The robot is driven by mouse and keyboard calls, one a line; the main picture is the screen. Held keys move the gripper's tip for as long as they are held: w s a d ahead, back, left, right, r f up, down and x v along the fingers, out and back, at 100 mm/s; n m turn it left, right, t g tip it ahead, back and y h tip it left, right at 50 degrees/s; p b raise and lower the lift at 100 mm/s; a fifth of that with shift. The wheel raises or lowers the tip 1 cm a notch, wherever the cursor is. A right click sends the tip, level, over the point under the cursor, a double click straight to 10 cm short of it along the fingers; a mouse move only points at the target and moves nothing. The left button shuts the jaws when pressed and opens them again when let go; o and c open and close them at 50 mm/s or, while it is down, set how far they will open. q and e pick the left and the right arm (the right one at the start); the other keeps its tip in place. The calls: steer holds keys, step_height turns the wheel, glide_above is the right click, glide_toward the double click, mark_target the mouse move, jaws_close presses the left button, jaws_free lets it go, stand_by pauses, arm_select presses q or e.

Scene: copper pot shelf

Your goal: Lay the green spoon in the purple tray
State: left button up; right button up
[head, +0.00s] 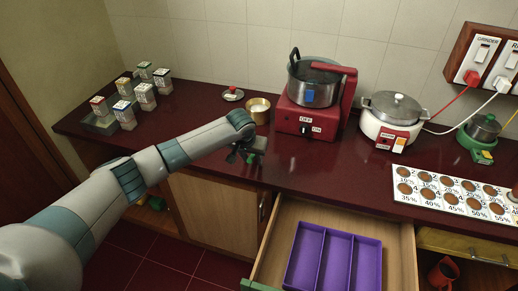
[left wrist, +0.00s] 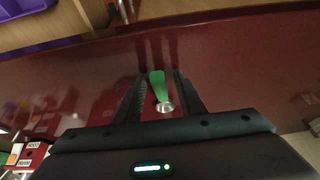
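The green spoon (left wrist: 157,85) lies on the dark red counter, with a green handle and a shiny metal end, in the left wrist view. My left gripper (left wrist: 158,84) is open, with one finger on each side of the spoon and a gap to both. In the head view this gripper (head: 248,155) is low over the counter's front edge and mostly hides the spoon. The purple tray (head: 321,258) has three long compartments, looks empty, and sits in the open drawer to the right. A corner of it shows in the left wrist view (left wrist: 22,8). My right gripper is not in view.
The open wooden drawer (head: 407,262) juts out below the counter. A brass bowl (head: 259,112) and a small plate (head: 233,95) stand behind my left gripper. A red stove with a pot (head: 313,80) and a white cooker (head: 391,122) stand farther right. Spice jars (head: 125,115) are at left.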

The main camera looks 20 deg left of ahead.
arm_select(q)
jaws_close()
steer(key=shift+r, duration=0.1)
steer(key=shift+r+b, duration=0.35)
steer(key=shift+r, duration=0.2)
step_height(320, 180, up, 2)
steer(key=shift+r+b, duration=0.1)
steer(key=shift+b, duration=0.5)
steer(key=d+r+b, duration=0.4)
steer(key=d+r, duration=0.3)
steer(key=d, duration=0.4)
steer(key=shift+w+d+r, duration=0.2)
steer(key=shift+d+r, duration=0.1)
